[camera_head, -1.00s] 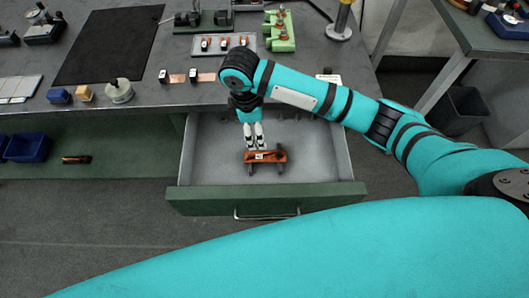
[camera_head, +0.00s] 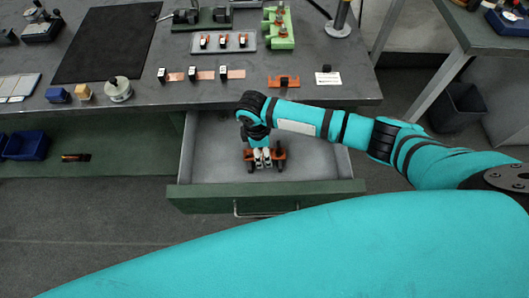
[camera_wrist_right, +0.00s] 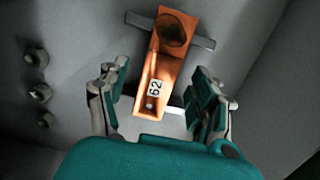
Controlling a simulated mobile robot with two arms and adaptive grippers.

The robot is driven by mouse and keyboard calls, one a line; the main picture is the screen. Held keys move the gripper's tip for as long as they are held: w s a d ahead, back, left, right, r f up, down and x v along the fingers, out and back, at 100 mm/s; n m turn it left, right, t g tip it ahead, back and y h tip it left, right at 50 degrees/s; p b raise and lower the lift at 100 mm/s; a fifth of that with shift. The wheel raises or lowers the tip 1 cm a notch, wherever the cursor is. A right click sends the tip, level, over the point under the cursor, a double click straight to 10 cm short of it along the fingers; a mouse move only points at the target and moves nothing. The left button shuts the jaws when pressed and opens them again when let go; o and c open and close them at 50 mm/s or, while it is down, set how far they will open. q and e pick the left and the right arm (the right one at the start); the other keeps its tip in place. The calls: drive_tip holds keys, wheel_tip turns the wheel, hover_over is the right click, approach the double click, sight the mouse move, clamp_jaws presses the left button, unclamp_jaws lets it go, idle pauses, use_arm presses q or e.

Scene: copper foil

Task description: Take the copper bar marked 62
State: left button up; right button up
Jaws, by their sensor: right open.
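The copper bar marked 62 (camera_head: 281,154) lies across dark supports inside the open drawer (camera_head: 320,195). In the right wrist view the bar (camera_wrist_right: 160,68) shows its white 62 label and a dark round spot at its far end. My right gripper (camera_head: 262,163) is open over the middle of the bar and hides part of it in the head view. In the right wrist view the fingers of my right gripper (camera_wrist_right: 161,80) stand one on each side of the bar, with gaps between. My left gripper is not in view.
The drawer walls surround the bar. On the bench behind are several small labelled copper pieces (camera_head: 235,73), an orange copper part (camera_head: 283,82) and a white card (camera_head: 328,78). A black mat (camera_head: 108,42) lies at the left. Small round knobs (camera_wrist_right: 42,93) sit inside the drawer.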

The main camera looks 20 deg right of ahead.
clamp_jaws()
idle(0.4)
drive_tip(key=shift+r, duration=0.1)
